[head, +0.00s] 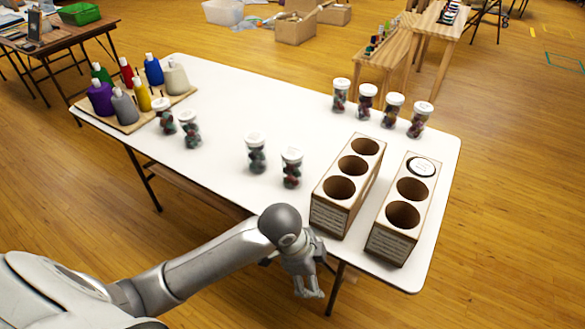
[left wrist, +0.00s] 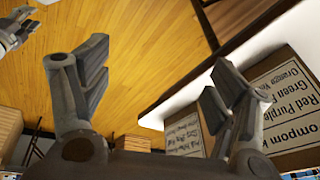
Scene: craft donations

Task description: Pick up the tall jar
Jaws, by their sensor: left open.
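Several clear jars with white lids and dark colourful filling stand upright on the white table (head: 240,103). Two stand near the middle, a jar (head: 256,155) and a jar (head: 291,170) to its right. Two more, a jar (head: 164,120) and a jar (head: 190,131), are at the left. A row at the back right includes a jar (head: 340,98) and a jar (head: 417,123). I cannot tell which is tallest. My left gripper (head: 308,291) is open and empty, pointing down beyond the table's front edge; its spread fingers show in the left wrist view (left wrist: 158,95).
Two wooden three-hole holders stand at the right: one holder (head: 332,215) has empty holes, the other (head: 387,243) has a white lid in its far hole. Paint bottles stand on a board (head: 127,127) at the left. A grey part (left wrist: 15,28), perhaps my right gripper, is cut off.

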